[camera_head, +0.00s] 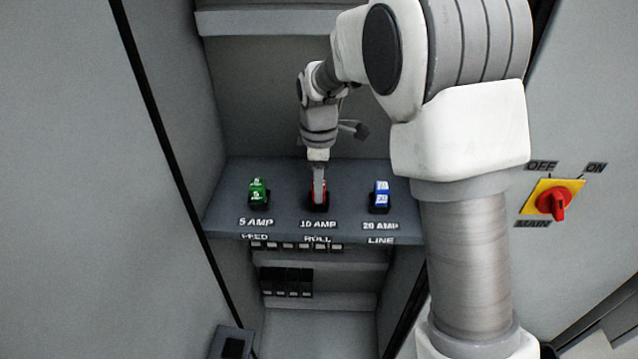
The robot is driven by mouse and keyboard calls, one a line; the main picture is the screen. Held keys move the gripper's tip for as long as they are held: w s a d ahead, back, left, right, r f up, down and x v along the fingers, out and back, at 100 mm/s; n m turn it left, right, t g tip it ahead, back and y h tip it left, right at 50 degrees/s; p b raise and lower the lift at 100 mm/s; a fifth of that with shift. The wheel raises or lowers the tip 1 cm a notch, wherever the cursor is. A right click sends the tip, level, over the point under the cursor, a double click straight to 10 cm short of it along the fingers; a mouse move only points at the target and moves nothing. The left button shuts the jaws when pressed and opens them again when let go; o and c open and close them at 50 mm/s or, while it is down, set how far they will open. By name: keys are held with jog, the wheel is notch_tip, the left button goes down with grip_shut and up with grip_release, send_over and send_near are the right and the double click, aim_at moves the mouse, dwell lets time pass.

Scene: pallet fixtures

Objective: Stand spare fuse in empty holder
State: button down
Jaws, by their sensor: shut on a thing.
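A red fuse (325,191) shows at the middle position of the grey shelf, above the label "10 AMP ROLL". My gripper (319,198) points down and is shut on the red fuse, hiding much of it. A black holder (317,208) is around or under the fuse's lower end; I cannot tell how deep the fuse sits in it. A green fuse (258,190) stands upright in the left holder, labelled "5 AMP FEED". A blue fuse (381,191) stands upright in the right holder, labelled "20 AMP LINE".
The shelf (285,208) lies inside a grey cabinet with side walls close by. Rows of black modules (287,281) sit below it. A red rotary switch (557,203) on a yellow plate is on the right panel. A dark box (232,343) is at the bottom left.

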jog(key=shift+f, duration=0.2)
jog(key=c, duration=0.5)
grip_release()
notch_tip(320, 180, up, 12)
jog(key=s+d+r+m+t, duration=0.1)
jog(key=s+d+r+m, duration=0.3)
jog(key=s+d+r, duration=0.15)
jog(key=s+d+m+t, duration=0.1)
jog(key=s+d+m, duration=0.2)
jog(key=s, duration=0.3)
jog(key=s+d+f+m+t, duration=0.1)
jog(key=s+d+m+t, duration=0.1)
jog(key=s+m, duration=0.4)
jog(key=s+d+f+m+t, duration=0.1)
jog(key=s+d+m, duration=0.2)
jog(key=s, duration=0.4)
jog(key=shift+s+d+m+t, duration=0.3)
jog(key=shift+d+m, duration=0.1)
jog(key=shift+m, duration=0.4)
